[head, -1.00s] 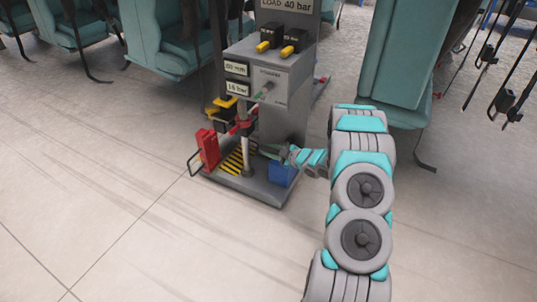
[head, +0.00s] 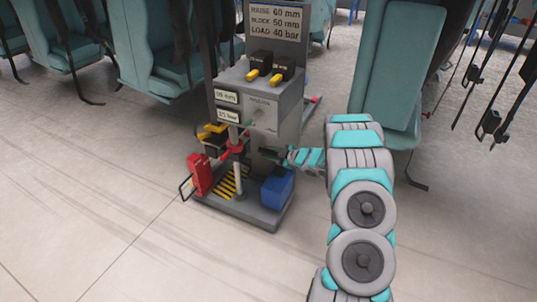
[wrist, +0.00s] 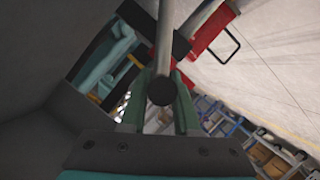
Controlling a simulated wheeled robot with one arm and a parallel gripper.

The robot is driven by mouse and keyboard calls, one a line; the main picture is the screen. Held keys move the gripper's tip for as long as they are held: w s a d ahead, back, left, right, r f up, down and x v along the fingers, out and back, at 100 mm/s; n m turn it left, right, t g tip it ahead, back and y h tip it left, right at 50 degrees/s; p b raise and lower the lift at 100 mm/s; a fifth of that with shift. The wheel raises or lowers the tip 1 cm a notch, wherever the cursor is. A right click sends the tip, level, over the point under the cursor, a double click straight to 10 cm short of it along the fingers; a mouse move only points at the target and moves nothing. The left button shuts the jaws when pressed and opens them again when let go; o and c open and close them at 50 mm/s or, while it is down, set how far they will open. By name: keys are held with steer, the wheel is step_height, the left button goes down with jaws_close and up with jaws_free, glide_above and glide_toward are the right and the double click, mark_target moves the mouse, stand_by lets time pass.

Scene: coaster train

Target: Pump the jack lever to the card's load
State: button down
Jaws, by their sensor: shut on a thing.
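The card (head: 275,22) on top of the grey jack stand reads RAISE 60 mm, BLOCK 50 mm, LOAD 40 bar. Two small displays sit on the stand's left face; the lower one (head: 228,116) shows a bar value, too small to read surely. A pale upright rod (head: 238,182) with red parts stands over the base. My gripper (head: 270,153) is at the stand's right side, above a blue box. In the wrist view, my gripper (wrist: 160,112) is shut on the grey lever rod (wrist: 164,50), whose dark round end faces the camera. The lever is hard to make out in the head view.
The blue box (head: 277,188) sits on the stand's base (head: 238,208), close under my gripper. A red block (head: 200,174) stands at the base's left edge. Teal seats (head: 160,45) stand behind and to the right. The floor in front is clear.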

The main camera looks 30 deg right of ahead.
steer(key=shift+d, duration=0.15)
steer(key=c, duration=0.6)
jaws_free()
steer(key=shift+c, duration=0.2)
steer(key=shift+b+v, duration=0.4)
steer(key=shift+v, duration=3.45)
steer(key=shift+f, duration=0.1)
